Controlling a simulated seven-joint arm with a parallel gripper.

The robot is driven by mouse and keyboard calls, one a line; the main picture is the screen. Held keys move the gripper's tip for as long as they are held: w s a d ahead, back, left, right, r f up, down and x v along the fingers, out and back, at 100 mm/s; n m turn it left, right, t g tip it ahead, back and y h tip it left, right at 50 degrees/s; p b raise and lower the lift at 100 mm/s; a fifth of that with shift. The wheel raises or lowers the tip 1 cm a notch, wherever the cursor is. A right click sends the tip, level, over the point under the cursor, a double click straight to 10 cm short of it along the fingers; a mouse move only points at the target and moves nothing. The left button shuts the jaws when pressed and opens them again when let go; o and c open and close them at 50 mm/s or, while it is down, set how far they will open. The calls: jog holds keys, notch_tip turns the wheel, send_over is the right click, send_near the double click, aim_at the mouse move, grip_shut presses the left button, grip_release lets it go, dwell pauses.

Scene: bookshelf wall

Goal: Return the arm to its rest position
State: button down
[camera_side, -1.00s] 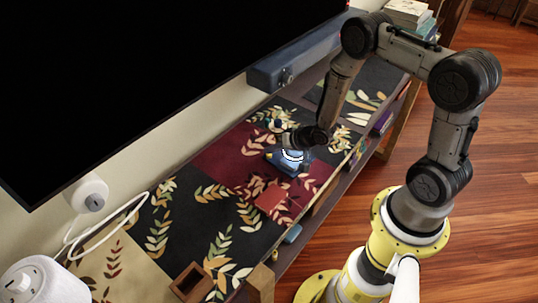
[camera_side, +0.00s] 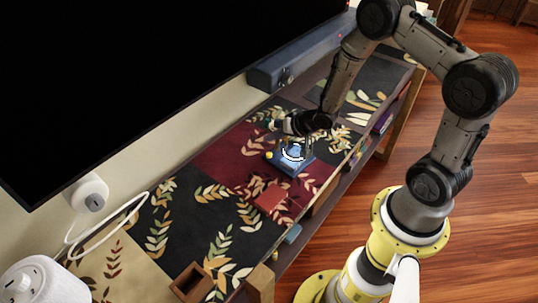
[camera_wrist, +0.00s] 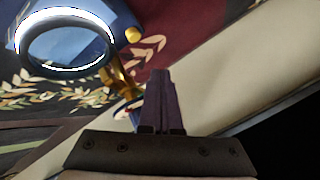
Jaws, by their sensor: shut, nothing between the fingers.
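My gripper (camera_wrist: 160,80) is shut and empty in the wrist view, its two dark fingers together. In the side view my gripper (camera_side: 308,146) hangs over the shelf top, close above and beside a blue object with a white ring (camera_side: 291,157). This blue object (camera_wrist: 62,42) fills the top left of the wrist view, clear of the fingertips. My arm is bent, with its elbow high and the forearm reaching down towards the shelf. The fingers are small and hard to make out in the side view.
The shelf top (camera_side: 228,160) has a leaf-patterned cover. A red block (camera_side: 271,197) and a brown open box (camera_side: 192,283) lie nearer the camera. A black screen (camera_side: 150,75) and a dark blue bar (camera_side: 297,62) stand behind. The wooden floor (camera_side: 500,200) is clear at right.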

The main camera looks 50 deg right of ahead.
jog(key=shift+r, duration=0.55)
